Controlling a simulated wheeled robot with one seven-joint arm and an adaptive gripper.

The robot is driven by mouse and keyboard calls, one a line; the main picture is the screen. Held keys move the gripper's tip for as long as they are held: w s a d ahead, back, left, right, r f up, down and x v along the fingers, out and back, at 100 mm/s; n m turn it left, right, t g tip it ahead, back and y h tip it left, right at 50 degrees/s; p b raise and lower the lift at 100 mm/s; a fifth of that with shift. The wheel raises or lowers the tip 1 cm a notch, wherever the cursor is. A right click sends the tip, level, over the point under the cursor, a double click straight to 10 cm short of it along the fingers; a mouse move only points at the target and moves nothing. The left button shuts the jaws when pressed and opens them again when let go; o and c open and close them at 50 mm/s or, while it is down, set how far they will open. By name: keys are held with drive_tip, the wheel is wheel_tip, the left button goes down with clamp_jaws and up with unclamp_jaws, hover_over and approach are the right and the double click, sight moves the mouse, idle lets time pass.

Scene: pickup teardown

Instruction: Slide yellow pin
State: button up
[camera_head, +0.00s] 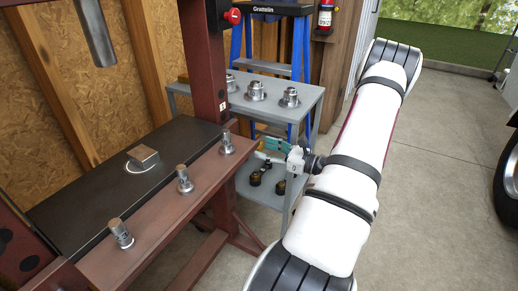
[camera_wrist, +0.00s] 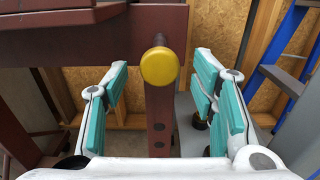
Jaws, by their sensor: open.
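The yellow pin (camera_wrist: 160,66) shows its round yellow end in the wrist view, with a short dark shaft behind it. It sticks out of the upright post of the red-brown frame (camera_wrist: 165,118). My gripper (camera_wrist: 160,82) is open, with one teal-padded finger on each side of the pin in the picture. There is clear space between the pin and each finger, and I cannot tell how far ahead the pin is. In the head view, my teal fingers (camera_head: 274,144) show partly beyond my white arm, by the shelf. I cannot make out the yellow pin there.
A grey shelf cart (camera_head: 268,110) with several metal parts stands near my gripper. A blue ladder (camera_head: 303,65) is behind it. The frame's near beam (camera_head: 155,222) bears three metal pins. A red button (camera_head: 233,16) is on the post.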

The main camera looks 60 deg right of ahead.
sight(261, 148)
drive_tip(key=shift+w+a, duration=0.15)
drive_tip(key=shift+w, duration=1.35)
